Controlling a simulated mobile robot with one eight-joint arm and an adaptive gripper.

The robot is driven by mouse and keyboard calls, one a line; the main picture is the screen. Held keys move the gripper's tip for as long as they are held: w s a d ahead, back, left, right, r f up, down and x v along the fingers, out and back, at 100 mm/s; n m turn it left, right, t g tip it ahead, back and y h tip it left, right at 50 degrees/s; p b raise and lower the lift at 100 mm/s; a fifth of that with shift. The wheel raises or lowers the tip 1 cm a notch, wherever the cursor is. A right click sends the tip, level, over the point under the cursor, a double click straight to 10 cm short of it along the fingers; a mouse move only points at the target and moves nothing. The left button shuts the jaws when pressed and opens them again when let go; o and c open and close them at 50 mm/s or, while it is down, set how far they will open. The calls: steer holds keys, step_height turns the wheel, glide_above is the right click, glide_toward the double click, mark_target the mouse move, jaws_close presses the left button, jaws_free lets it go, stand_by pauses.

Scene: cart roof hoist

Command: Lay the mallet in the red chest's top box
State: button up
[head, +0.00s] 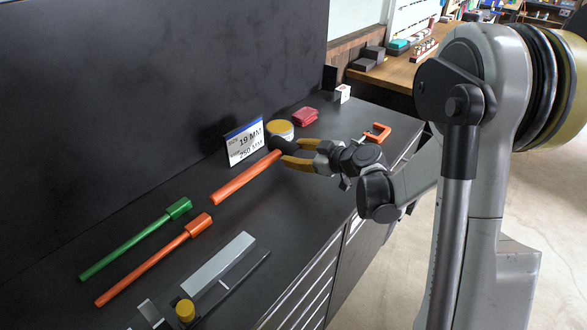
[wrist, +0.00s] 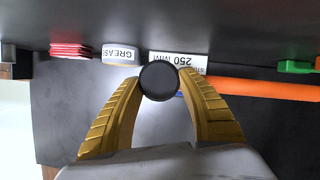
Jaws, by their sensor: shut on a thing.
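The mallet has a black head (head: 283,145) and a long orange handle (head: 245,178). In the head view my gripper (head: 296,155) is at the head end of it, above the dark bench. In the wrist view my gripper (wrist: 160,82) is shut on the round black head (wrist: 159,81), with the yellow fingers on either side. The orange handle (wrist: 265,88) runs off to the right behind a finger. I cannot tell whether the mallet touches the bench. The red chest and its top box are not in view.
A green tool (head: 135,240) and an orange tool (head: 155,262) lie on the dark bench (head: 215,255). A white card (head: 244,142), a grease tin (head: 280,130), a folded red cloth (head: 305,117) and an orange clamp (head: 377,133) are near my gripper. A dark panel (head: 150,80) rises behind.

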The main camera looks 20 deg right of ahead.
mark_target(294, 174)
steer(key=shift+w+a+f, duration=0.1)
steer(key=shift+a+f, duration=0.05)
steer(key=shift+a, duration=0.05)
steer(key=shift+f+b, duration=0.85)
steer(key=shift+f, duration=1.05)
steer(key=shift+f, duration=0.2)
steer(key=o, duration=1.3)
steer(key=shift+o, duration=0.2)
steer(key=shift+r, duration=0.15)
